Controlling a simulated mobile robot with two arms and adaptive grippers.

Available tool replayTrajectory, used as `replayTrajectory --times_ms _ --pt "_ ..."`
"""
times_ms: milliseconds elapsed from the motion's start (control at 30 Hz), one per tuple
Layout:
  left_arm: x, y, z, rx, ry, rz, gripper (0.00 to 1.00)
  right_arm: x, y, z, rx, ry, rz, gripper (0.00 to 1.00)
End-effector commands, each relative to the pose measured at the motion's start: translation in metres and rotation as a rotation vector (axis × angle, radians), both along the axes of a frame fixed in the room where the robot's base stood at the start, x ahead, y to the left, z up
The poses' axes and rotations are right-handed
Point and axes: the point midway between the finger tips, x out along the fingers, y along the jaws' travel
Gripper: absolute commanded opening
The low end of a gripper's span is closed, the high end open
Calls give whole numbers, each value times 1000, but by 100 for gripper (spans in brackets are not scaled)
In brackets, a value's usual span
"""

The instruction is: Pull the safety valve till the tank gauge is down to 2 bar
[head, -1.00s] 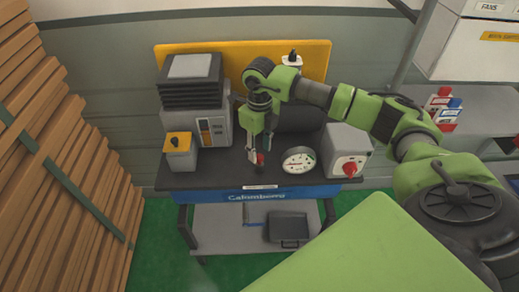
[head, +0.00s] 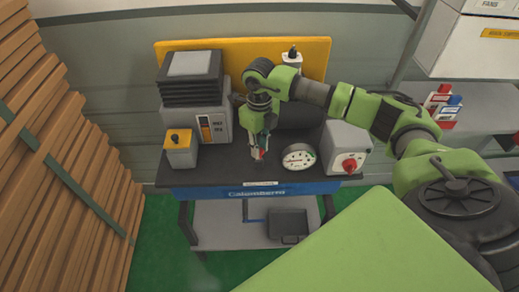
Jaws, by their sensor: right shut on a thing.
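My right gripper (head: 258,152) points down over the middle of the dark bench top, left of the gauge. It is shut on a small red part, which I take to be the safety valve (head: 262,154); the fingers hide most of it. The round white tank gauge (head: 299,157) faces up, with a dark rim and small green and red marks. Its needle reading is too small to tell. The dark tank (head: 297,117) lies behind the gripper, partly hidden by my right arm. My left gripper is not in view.
A grey box with a red knob (head: 347,150) stands right of the gauge. A grey machine (head: 209,125) and a yellow-topped box (head: 180,149) stand at left. A yellow board (head: 321,60) backs the bench. Stacked wood (head: 60,150) is at far left.

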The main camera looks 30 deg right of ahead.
Motion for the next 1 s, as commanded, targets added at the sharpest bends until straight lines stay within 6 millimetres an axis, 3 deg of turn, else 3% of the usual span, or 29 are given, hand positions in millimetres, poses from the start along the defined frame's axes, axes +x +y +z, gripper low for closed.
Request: replayTrajectory --times_ms 200,233,300,700,867,1000 --pt "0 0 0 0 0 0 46 1 -1 2 -2 -1 -1 0" --pt "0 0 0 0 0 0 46 1 -1 2 -2 -1 -1 21" --pt "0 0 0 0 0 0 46 1 -1 2 -2 -1 -1 36" --pt "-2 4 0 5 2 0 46 1 -1 6 -1 -2 -1 36" --pt "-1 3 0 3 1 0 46 1 0 30 -1 -5 1 36" --pt "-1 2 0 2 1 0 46 2 -1 61 -1 -6 -1 36"
